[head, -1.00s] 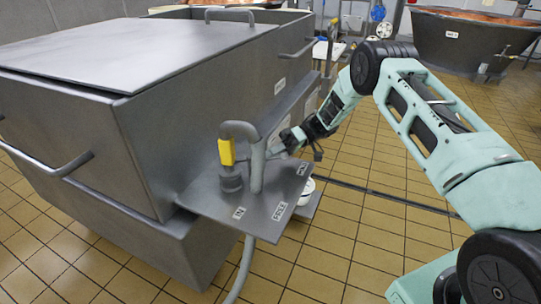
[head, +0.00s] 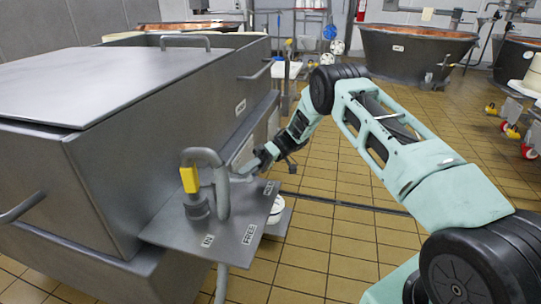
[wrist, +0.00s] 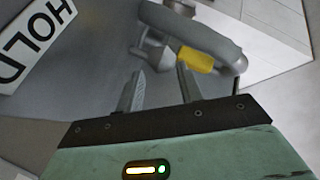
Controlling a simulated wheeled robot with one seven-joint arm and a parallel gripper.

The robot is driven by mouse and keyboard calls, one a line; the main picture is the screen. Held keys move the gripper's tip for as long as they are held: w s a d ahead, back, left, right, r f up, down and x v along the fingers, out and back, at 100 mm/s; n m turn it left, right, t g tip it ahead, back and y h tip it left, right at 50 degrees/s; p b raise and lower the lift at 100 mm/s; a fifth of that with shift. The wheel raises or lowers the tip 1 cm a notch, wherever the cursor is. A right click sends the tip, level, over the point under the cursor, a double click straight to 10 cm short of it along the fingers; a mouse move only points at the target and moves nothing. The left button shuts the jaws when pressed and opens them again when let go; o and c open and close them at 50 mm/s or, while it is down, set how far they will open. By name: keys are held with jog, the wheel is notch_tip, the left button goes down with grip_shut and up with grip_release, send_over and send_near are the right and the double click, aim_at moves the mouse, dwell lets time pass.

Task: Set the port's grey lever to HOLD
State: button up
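The port is a grey plate (head: 165,228) on the side of the vat, carrying an upright bent grey pipe (head: 222,190) with a yellow grip (head: 190,180). A short grey lever (head: 240,178) seems to stick out from the pipe toward my gripper; its exact position is hard to tell. The HOLD label (wrist: 35,40) shows at the upper left in the wrist view. My gripper (wrist: 160,73) is open, its fingers apart. A rounded grey part (wrist: 150,54), perhaps the lever's end, lies just beyond the fingertips. The yellow grip (wrist: 196,60) is also behind them.
Two more labels, one reading FREE (head: 249,234), lie along the plate's front edge. The large grey lidded vat (head: 110,150) fills the left side. Copper vats (head: 405,52) stand at the back. The tiled floor (head: 330,240) right of the port is clear.

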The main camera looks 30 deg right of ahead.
jog(key=v, duration=1.3)
jog(key=shift+d, duration=0.3)
jog(key=shift+r, duration=0.1)
